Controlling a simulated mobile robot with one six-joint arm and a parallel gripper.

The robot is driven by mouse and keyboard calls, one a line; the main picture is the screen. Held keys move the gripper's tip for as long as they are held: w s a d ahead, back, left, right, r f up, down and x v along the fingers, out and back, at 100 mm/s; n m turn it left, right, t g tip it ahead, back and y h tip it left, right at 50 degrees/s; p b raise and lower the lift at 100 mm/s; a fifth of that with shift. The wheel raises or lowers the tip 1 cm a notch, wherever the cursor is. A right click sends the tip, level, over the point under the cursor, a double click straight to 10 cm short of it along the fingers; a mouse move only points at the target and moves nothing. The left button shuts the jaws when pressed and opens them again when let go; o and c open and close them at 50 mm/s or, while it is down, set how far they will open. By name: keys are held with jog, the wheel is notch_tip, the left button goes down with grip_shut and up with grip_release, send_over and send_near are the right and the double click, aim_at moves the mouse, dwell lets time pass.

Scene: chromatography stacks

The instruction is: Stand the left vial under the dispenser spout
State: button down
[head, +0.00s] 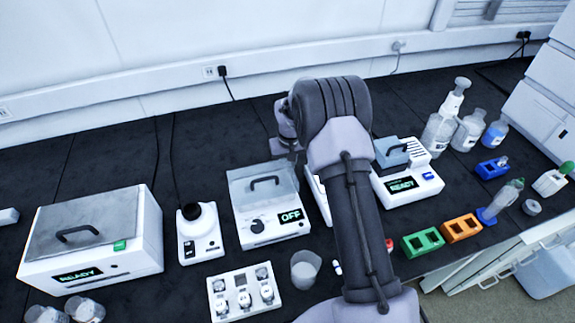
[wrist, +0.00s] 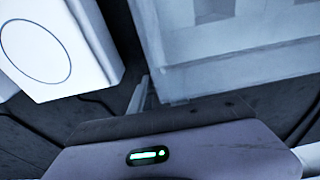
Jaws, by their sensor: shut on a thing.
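My gripper (head: 287,138) is at the far end of my arm, in front of the back wall, above the area behind the OFF unit. Its fingertips are mostly hidden in the head view. In the wrist view its body fills the bottom, and a narrow pale piece shows just above it; I cannot tell what this is. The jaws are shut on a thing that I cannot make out. I cannot single out the left vial. A pump-topped bottle (head: 440,130) stands at the back right; no spout is clear.
A READY box (head: 140,245) stands at left, a small device (head: 200,248) and the OFF unit (head: 280,228) beside it. A white tray (head: 218,312), a beaker (head: 305,262), a green rack (head: 408,248) and an orange rack (head: 447,232) are near the front. My arm hides the middle.

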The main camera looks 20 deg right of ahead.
jog(key=c, duration=1.3)
grip_release()
jog(key=shift+f, duration=0.15)
jog(key=shift+o, duration=0.2)
